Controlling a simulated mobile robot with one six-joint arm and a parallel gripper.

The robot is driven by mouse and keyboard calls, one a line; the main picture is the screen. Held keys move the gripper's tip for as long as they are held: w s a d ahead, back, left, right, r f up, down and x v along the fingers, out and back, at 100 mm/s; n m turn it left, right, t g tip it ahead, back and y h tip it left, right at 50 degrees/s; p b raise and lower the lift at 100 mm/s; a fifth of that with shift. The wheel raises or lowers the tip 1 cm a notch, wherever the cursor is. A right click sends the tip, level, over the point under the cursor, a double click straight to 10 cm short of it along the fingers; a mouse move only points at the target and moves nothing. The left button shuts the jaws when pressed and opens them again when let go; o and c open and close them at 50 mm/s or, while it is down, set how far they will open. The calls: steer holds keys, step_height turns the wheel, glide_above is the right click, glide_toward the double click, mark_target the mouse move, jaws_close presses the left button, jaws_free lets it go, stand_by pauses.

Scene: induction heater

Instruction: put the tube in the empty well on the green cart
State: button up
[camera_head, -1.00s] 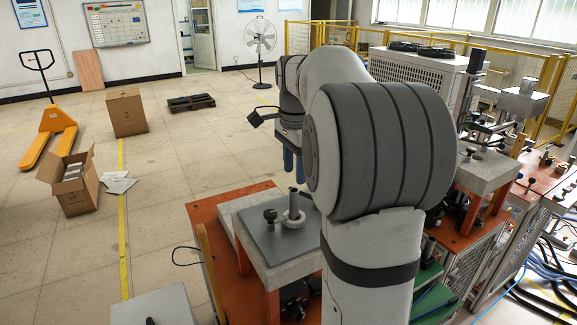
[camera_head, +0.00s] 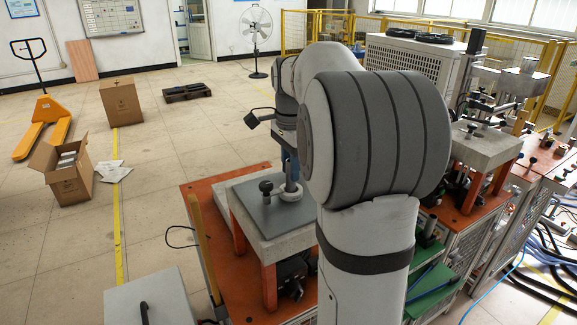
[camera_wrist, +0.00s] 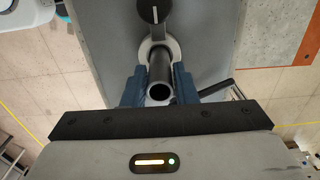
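The tube (camera_head: 291,172) is a grey metal pipe standing upright in a pale ring on a grey plate (camera_head: 253,213) on an orange-legged stand. The wrist view shows the hollow tube (camera_wrist: 160,78) between the two blue fingers of my gripper (camera_wrist: 160,90). The fingers flank the tube closely, with what looks like a slim gap on each side; contact is not clear. In the head view my gripper (camera_head: 290,158) is low over the tube's upper end, partly hidden by my arm.
A black knob (camera_head: 266,188) stands on the plate close to the tube. A grey box (camera_head: 150,297) is at lower left. Machines with a stone-topped stand (camera_head: 485,145) are at right. Cartons and a yellow pallet jack (camera_head: 43,123) stand on open floor at left.

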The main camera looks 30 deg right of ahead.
jaws_close()
steer(key=shift+r, duration=0.1)
step_height(320, 180, up, 9)
steer(key=p, duration=0.8)
stand_by(0.8)
